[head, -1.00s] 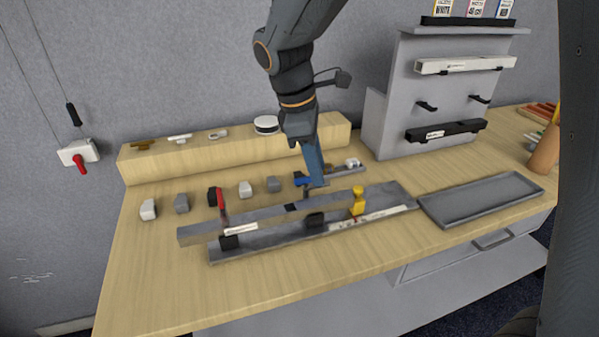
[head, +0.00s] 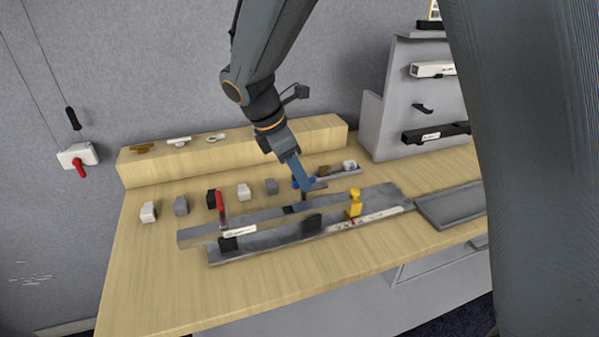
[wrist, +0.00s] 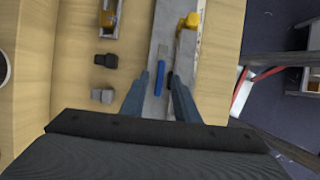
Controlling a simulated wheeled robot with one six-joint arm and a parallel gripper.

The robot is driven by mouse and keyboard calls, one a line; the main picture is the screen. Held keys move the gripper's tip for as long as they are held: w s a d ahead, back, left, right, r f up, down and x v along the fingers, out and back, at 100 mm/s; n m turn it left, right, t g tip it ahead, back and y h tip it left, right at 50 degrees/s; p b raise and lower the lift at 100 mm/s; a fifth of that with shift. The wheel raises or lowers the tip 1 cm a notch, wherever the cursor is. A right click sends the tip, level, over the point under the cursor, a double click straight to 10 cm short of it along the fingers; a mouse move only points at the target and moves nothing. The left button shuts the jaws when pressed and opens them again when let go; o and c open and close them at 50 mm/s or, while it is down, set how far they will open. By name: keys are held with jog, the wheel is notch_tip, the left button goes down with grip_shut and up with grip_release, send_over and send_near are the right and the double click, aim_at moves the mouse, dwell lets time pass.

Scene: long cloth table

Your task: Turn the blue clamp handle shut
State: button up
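The blue clamp handle (wrist: 159,79) is a slim bar in the wrist view, lying roughly along the grey metal rail (wrist: 158,50). My gripper (wrist: 160,87) is open, with one finger to each side of the handle; I cannot tell whether either finger touches it. In the head view my gripper (head: 306,184) is low over the back edge of the rail assembly (head: 262,220), and the blue handle is hard to make out there. A red handle (head: 220,203) stands upright at the left, and a yellow clamp (head: 355,203) stands at the right.
Several small blocks, such as a white one (head: 148,212), stand in a row behind the rails. A wooden ledge (head: 150,165) runs along the back. A grey tray (head: 450,207) is at the right, partly hidden by my arm. The front left table top is clear.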

grip_shut()
jog(key=shift+m, duration=0.3)
jog(key=m+p, duration=0.1)
jog(key=m+g+p, duration=0.1)
jog(key=shift+w+r+m, duration=0.1)
jog(key=shift+w+m, duration=0.1)
jog(key=shift+m, duration=0.2)
jog(key=m+g, duration=0.1)
jog(key=m, duration=0.1)
jog(key=m+p, duration=0.1)
jog(key=shift+w+m+g+p, duration=0.2)
jog(key=shift+m+g+p, duration=0.1)
jog(key=shift+m+g, duration=0.1)
jog(key=m+g+y, duration=0.1)
jog(key=m, duration=0.2)
jog(key=m+y+p, duration=0.1)
jog(key=m, duration=0.3)
jog(key=m+g, duration=0.1)
jog(key=m, duration=0.2)
jog(key=shift+w+d+g+y+p, duration=0.3)
jog(key=shift+w+d+y+p, duration=0.05)
jog(key=shift+y, duration=0.05)
jog(key=shift+m, duration=0.5)
